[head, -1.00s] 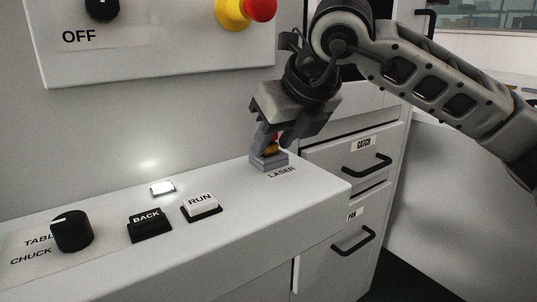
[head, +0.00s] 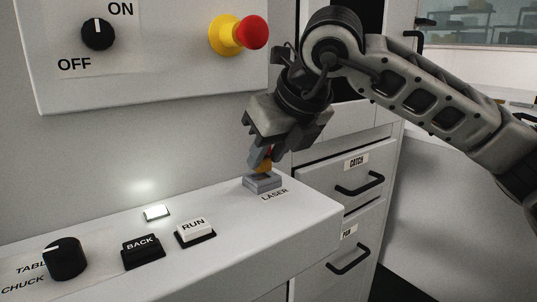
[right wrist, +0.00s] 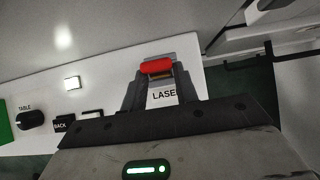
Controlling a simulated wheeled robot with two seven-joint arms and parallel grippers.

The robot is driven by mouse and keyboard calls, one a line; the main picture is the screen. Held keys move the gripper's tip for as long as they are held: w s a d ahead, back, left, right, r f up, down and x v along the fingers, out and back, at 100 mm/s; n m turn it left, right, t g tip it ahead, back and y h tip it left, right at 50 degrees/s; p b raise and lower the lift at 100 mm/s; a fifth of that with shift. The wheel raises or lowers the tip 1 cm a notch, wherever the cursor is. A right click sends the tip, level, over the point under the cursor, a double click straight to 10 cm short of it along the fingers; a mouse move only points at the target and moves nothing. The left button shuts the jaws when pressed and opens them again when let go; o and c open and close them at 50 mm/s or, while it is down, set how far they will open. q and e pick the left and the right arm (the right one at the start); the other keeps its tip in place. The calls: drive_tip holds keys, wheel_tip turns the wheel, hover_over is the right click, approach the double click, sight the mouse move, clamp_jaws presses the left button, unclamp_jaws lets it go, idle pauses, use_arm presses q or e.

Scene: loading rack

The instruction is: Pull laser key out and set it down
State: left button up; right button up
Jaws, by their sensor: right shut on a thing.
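The laser key has a red head and a brass-yellow lower part (head: 264,168). My right gripper (head: 262,157) is shut on it, just above the grey key block (head: 262,182) beside the LASER label. The key's yellow part shows between the fingers and the block. I cannot tell whether its lower end is still inside the block. In the right wrist view the key's red head (right wrist: 156,66) sits between the two fingertips, above the LASER label. My left gripper is not in view.
The sloping white console holds a RUN button (head: 195,231), a BACK button (head: 143,252), a lit square lamp (head: 156,213) and a black TABLE/CHUCK knob (head: 65,259). A red and yellow stop button (head: 240,33) juts from the wall panel. Handled drawers (head: 359,183) stand at the right.

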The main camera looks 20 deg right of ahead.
drive_tip(key=shift+r+p, duration=1.3)
drive_tip(key=shift+r, duration=1)
